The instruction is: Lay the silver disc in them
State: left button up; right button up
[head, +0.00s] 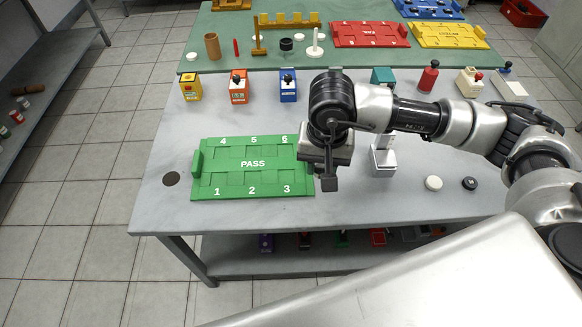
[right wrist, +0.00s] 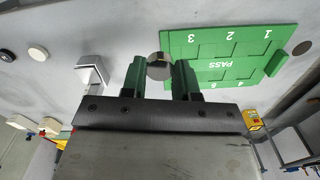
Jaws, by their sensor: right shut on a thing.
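My right gripper (head: 329,180) hangs by the right edge of the green PASS tray (head: 253,180) in the head view. In the right wrist view my right gripper (right wrist: 160,75) is shut, with its two dark green fingers on either side of the silver disc (right wrist: 159,66). The disc is hidden in the head view. The tray has numbered places 1 to 6, and I see nothing lying in them. My left gripper is not in view.
A white and grey stand (head: 384,160) is just right of my gripper. A white disc (head: 433,183) and a black disc (head: 469,183) lie farther right. Yellow, orange and blue boxes (head: 239,88) line the back. A red FAIL tray (head: 369,34) stands on the green mat.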

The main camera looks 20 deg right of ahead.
jog(key=w+a+f+m+b, duration=0.2)
jog(key=w+f+m+b, duration=0.25)
jog(key=w+m, duration=0.4)
jog(key=m+b, duration=0.4)
jog(key=m, duration=1.3)
send_over(286, 177)
jog(key=f, duration=0.6)
jog(key=shift+s+d+f, duration=0.1)
jog(key=shift+s+f, duration=0.1)
jog(key=shift+s, duration=0.05)
jog(key=shift+w+f+m, duration=0.15)
jog(key=shift+m, duration=0.5)
jog(key=shift+w+m, duration=0.1)
jog(key=shift+m, duration=0.2)
jog(key=shift+f+b, duration=1.25)
jog(key=shift+f, duration=0.6)
jog(key=shift+f+b, duration=0.95)
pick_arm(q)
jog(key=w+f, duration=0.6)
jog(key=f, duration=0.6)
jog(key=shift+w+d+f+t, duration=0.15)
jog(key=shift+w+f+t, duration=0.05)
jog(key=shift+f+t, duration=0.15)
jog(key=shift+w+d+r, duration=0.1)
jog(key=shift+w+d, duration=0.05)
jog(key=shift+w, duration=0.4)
pick_arm(e)
jog(key=shift+f, duration=0.2)
